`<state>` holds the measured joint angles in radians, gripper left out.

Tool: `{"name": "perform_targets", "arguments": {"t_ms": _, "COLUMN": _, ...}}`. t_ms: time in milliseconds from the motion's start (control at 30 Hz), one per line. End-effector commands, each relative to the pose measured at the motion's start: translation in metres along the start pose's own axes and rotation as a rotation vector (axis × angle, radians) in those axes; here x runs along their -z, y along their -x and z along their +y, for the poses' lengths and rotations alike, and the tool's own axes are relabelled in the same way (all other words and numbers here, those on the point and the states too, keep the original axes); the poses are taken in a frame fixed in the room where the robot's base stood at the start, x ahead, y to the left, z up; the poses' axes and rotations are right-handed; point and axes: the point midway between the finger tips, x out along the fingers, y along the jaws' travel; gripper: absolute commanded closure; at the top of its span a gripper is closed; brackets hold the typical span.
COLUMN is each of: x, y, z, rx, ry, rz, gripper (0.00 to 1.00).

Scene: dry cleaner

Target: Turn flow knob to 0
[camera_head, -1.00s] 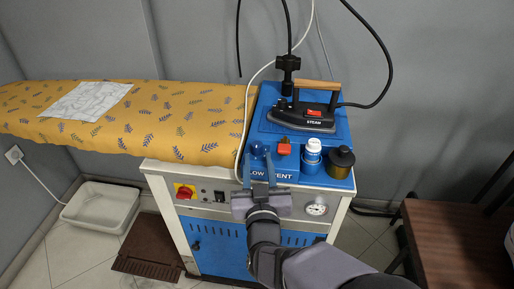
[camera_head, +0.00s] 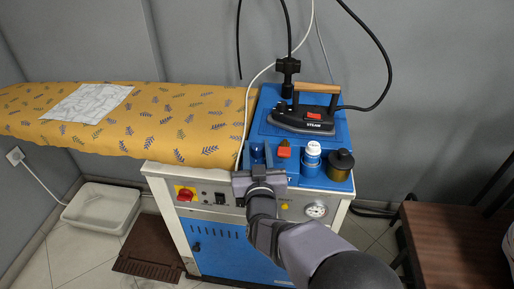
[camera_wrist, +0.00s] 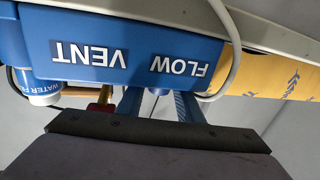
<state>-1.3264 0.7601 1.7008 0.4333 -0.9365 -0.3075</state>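The blue flow knob (camera_head: 257,153) is on top of the blue control box (camera_head: 310,182), above the FLOW label (camera_wrist: 180,65) seen upside down in the wrist view. The angle to which it points cannot be made out. My gripper (camera_head: 258,156) has its two fingers apart, one on each side of the knob in the head view. Whether they touch it cannot be told. In the wrist view the fingers (camera_wrist: 157,103) reach past the box's edge, and the knob is mostly hidden behind the box.
A red valve knob (camera_head: 284,151) stands just right of my gripper. A white-capped bottle (camera_head: 312,158), a dark-capped jar (camera_head: 341,165) and a steam iron (camera_head: 305,118) are farther right and behind. A white cable (camera_head: 246,108) runs close on the left.

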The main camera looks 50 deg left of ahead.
Motion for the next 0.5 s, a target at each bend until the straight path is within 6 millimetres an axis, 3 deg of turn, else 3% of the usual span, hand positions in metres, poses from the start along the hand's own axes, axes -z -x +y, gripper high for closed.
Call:
{"name": "perform_targets", "arguments": {"t_ms": 300, "x": 0.0001, "y": -0.0019, "z": 0.0003, "rx": 0.000, "ry": 0.000, "rz": 0.000, "gripper": 0.67}}
{"name": "perform_targets", "arguments": {"t_ms": 433, "x": 0.0001, "y": -0.0018, "z": 0.0003, "rx": 0.000, "ry": 0.000, "rz": 0.000, "gripper": 0.95}}
{"name": "perform_targets", "arguments": {"t_ms": 500, "x": 0.0001, "y": -0.0018, "z": 0.0002, "rx": 0.000, "ry": 0.001, "rz": 0.000, "gripper": 0.97}}
